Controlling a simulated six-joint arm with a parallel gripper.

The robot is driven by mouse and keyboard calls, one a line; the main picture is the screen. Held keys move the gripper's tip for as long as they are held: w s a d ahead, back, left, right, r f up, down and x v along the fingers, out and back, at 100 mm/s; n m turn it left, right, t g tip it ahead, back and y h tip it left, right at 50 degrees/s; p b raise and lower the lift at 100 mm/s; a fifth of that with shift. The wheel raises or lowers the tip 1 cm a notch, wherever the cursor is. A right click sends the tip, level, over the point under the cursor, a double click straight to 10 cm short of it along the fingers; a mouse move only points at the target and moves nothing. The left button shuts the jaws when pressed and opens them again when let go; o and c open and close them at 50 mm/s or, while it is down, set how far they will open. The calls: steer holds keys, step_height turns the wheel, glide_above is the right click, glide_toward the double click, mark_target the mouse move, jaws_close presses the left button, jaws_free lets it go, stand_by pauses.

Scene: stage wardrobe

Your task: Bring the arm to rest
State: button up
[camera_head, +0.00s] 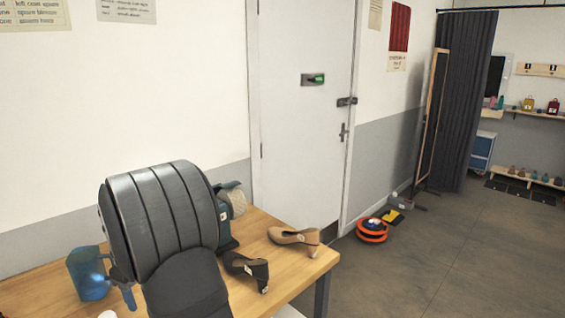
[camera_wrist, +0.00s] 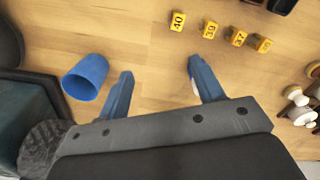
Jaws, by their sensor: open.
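My gripper (camera_wrist: 160,76) is open over the wooden table (camera_wrist: 140,40), with its two blue fingers apart and bare wood showing between them. In the head view my dark arm hides most of the gripper; only a small blue-grey part shows low at its left. A blue cup (camera_wrist: 86,77) is beside the left finger in the wrist view, apart from it. A small white thing is partly hidden behind the right finger.
Several yellow number blocks (camera_wrist: 210,30) lie beyond the fingers. White knobbed pieces (camera_wrist: 298,106) stand at the right. A tan heeled shoe (camera_head: 294,238) and a black shoe (camera_head: 247,268) are near the table's right edge. Open floor (camera_head: 420,260) lies beyond, with an orange ringed thing (camera_head: 371,236).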

steer(key=s+a+n, duration=0.1)
steer(key=s+a, duration=0.9)
steer(key=a, duration=0.4)
steer(key=s+a+f, duration=0.2)
steer(key=a, duration=0.1)
steer(key=s+a+f, duration=0.2)
steer(key=a, duration=0.1)
steer(key=s+a+f, duration=0.2)
steer(key=a+f, duration=0.1)
steer(key=shift+f, duration=0.75)
steer(key=shift+r, duration=0.1)
steer(key=shift+r, duration=0.25)
steer(key=w+d+r, duration=0.4)
steer(key=w+d, duration=0.1)
steer(key=d, duration=0.2)
steer(key=w+d+r, duration=0.4)
steer(key=w+d, duration=0.1)
steer(key=d, duration=0.2)
steer(key=shift+w+d+r, duration=0.15)
steer(key=shift+w+d, duration=0.2)
steer(key=shift+w, duration=0.05)
steer(key=shift+s, duration=0.1)
